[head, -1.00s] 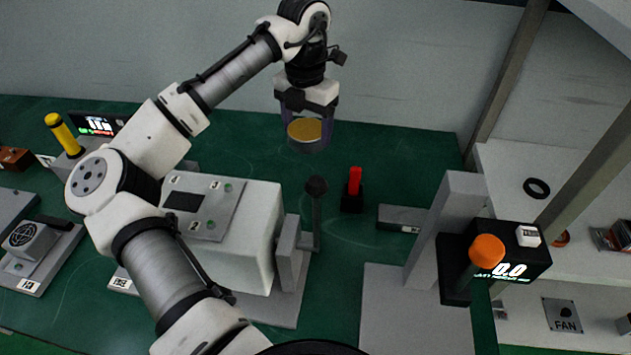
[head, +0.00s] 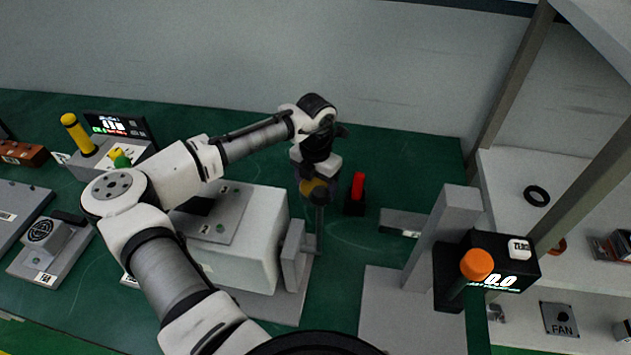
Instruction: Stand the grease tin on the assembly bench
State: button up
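The grease tin, with its yellow top (head: 312,186), is low over the green assembly bench (head: 400,160), behind the white box and beside the red-handled piece. My gripper (head: 315,182) points down with its fingers around the tin, shut on it. The dark knob of a lever and my gripper hide much of the tin. I cannot tell whether its base touches the bench.
A white box unit (head: 250,235) with a lever (head: 319,205) stands just in front of the tin. A red-handled block (head: 356,194) is close on its right, with a grey plate (head: 402,222) beyond. Bench farther back is clear.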

jog(key=shift+f, duration=0.1)
jog(key=o, duration=1.2)
jog(key=shift+c, duration=0.2)
notch_tip(320, 180, up, 12)
jog(key=b, duration=0.3)
jog(key=shift+r, duration=0.2)
